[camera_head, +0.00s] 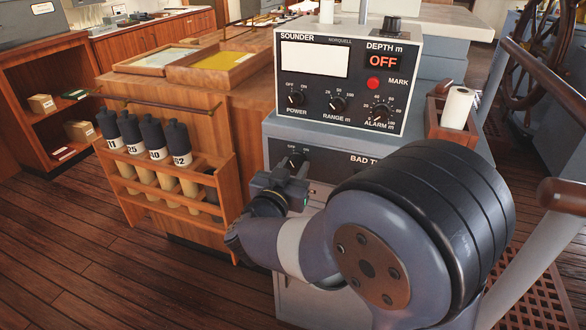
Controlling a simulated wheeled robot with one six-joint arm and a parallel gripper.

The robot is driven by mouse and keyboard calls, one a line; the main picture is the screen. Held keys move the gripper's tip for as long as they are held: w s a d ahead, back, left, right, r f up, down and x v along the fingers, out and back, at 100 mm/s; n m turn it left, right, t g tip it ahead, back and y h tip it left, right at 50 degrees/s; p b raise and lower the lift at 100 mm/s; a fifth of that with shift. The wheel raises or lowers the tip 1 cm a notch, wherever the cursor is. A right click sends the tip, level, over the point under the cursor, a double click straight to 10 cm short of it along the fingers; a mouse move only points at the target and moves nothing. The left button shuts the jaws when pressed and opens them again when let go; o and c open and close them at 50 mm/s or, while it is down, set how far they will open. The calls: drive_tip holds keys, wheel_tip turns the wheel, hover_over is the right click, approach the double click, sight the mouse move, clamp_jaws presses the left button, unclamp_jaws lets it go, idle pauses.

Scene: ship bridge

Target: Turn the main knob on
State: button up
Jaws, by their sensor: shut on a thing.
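A dark rotary knob (295,159) sits at the left of the black lower panel, under the sounder. It appears to be the main knob, but its label is too small to read. My gripper (294,170) reaches up to it from below and in front, with its jaws shut on it. The fingers cover much of the knob, so its pointer direction cannot be told. My arm hides the right part of the lower panel (328,168), where only "BAD T" shows.
A wooden rack (180,200) of dark-capped tubes stands left. A paper roll (457,107) in a holder stands right.

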drive_tip(key=shift+m, duration=0.3)
drive_tip(key=m+b, duration=0.3)
drive_tip(key=m, duration=0.2)
drive_tip(key=shift+f+m+b, duration=0.15)
drive_tip(key=shift+m+b, duration=0.15)
drive_tip(key=m+b, duration=0.3)
drive_tip(key=m, duration=0.2)
drive_tip(key=shift+m, duration=0.3)
drive_tip(key=shift+b, duration=0.3)
drive_tip(key=o, duration=1)
drive_tip(key=p+v, duration=0.1)
drive_tip(key=v, duration=1)
drive_tip(key=shift+p, duration=0.4)
drive_tip(key=shift+d, duration=0.1)
